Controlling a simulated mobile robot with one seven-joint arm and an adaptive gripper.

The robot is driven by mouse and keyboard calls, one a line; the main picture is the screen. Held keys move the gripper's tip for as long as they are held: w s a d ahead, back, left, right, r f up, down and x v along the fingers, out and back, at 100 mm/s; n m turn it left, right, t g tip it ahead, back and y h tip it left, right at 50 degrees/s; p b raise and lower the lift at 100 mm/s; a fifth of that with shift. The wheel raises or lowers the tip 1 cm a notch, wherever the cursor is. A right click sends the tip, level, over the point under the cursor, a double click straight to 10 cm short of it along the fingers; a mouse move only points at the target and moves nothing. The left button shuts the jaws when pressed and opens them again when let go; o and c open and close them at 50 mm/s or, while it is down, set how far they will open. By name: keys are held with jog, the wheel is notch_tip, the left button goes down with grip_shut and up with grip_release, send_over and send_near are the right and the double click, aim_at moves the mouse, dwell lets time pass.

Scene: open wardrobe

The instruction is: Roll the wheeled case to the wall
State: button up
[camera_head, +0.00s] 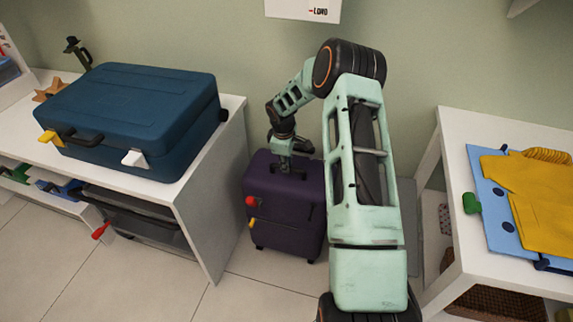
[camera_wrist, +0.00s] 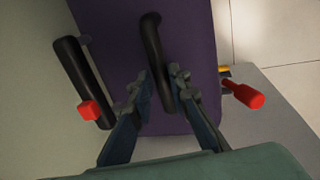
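The wheeled case (camera_head: 272,218) is dark purple and stands upright on small wheels on the floor, near the green wall (camera_head: 235,45), between the two white units. A red tag and a yellow tag are on its front. My gripper (camera_head: 290,165) is at its top, reached from above. In the wrist view the purple case (camera_wrist: 195,45) lies below my gripper (camera_wrist: 162,78). The case's black curved handle (camera_wrist: 152,30) runs between the two fingers, which close in on it from both sides with little gap. A second black bar with a red tag is to the left.
A blue suitcase (camera_head: 135,112) lies on the white bench (camera_head: 225,125) at left, with a dark bin (camera_head: 135,215) below. A white table (camera_head: 480,125) at right holds a yellow garment (camera_head: 535,195). Tiled floor (camera_head: 110,265) is free in front.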

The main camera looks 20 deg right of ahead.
jog(key=o, duration=0.4)
jog(key=shift+w+d, duration=0.15)
jog(key=shift+d, duration=0.05)
jog(key=r, duration=0.4)
jog(key=s+a+r, duration=0.1)
jog(key=r, duration=0.3)
jog(key=s+r, duration=0.1)
jog(key=r, duration=0.2)
jog(key=shift+a+r, duration=0.2)
jog(key=shift+r, duration=0.2)
